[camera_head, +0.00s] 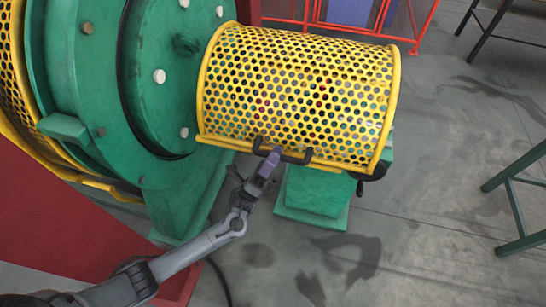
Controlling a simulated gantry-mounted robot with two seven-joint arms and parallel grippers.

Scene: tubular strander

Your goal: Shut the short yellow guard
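The short yellow guard (300,85) is a perforated curved cover to the right of the large green machine body. It lies over the machine, its lower edge facing me. A dark handle (284,154) sits on that lower edge. My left gripper (273,157) reaches up from the lower left, and its purple-grey tip is at the left part of the handle. I cannot tell whether it touches or grips the handle, because its fingers are too small to make out. My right gripper is not in view.
The green machine body (85,95) stands at left, with another yellow perforated guard (12,90) at the far left edge. A green base (312,195) stands under the short guard. Red railing (300,22) is behind. Green table legs (515,190) stand at right. Grey floor between is open.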

